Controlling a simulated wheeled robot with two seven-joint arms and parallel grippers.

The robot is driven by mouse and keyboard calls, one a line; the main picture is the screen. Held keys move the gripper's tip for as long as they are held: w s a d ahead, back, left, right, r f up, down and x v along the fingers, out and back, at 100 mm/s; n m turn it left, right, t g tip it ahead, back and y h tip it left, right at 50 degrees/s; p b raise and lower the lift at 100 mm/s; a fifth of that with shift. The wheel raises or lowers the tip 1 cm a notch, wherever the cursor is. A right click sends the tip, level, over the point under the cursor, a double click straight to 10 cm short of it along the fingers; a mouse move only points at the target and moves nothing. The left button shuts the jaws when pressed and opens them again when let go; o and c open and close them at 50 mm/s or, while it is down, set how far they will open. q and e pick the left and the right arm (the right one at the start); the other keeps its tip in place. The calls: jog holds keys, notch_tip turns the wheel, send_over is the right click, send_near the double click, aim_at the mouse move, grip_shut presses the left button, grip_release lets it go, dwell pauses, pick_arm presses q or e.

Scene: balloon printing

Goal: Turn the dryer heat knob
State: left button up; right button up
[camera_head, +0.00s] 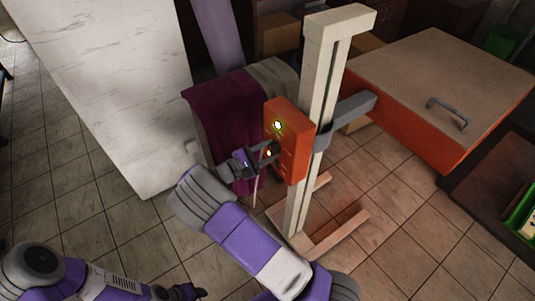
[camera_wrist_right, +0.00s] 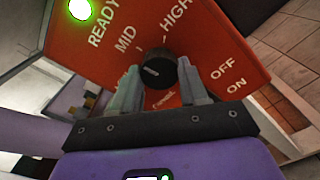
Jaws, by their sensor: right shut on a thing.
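The dryer's orange control box (camera_head: 287,130) is mounted on an upright beige post in the head view. Its red-orange face (camera_wrist_right: 120,55) fills the right wrist view, with printed labels READY, MID, HIGH, OFF and ON. The black round heat knob (camera_wrist_right: 158,70) with a pale pointer mark sits between the fingers of my right gripper (camera_wrist_right: 160,80). My right gripper (camera_head: 268,151) is at the front of the box and shut on the knob. My left gripper (camera_head: 187,291) is low at the bottom edge, away from the box; its jaws are too small to read.
A green lamp (camera_wrist_right: 80,9) is lit near READY. The post (camera_head: 321,90) carries a grey arm toward the large orange-sided panel (camera_head: 440,80) with a handle. A maroon cloth (camera_head: 222,108) hangs behind my right gripper. A white marble slab (camera_head: 115,80) stands left.

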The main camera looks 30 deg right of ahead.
jog(key=m+b, duration=0.3)
jog(key=m, duration=0.3)
jog(key=shift+f+b, duration=0.2)
jog(key=shift+b, duration=0.15)
jog(key=m+b, duration=0.3)
jog(key=m, duration=0.2)
jog(key=shift+a+r+b, duration=0.1)
jog(key=shift+b, duration=0.2)
jog(key=shift+r+m+b, duration=0.1)
jog(key=shift+m+b, duration=0.6)
jog(key=shift+m, duration=0.4)
jog(key=shift+r, duration=0.1)
jog(key=o, duration=1.1)
jog(key=shift+c, duration=0.2)
jog(key=a+p, duration=0.1)
jog(key=a, duration=0.6)
jog(key=shift+s+a, duration=0.25)
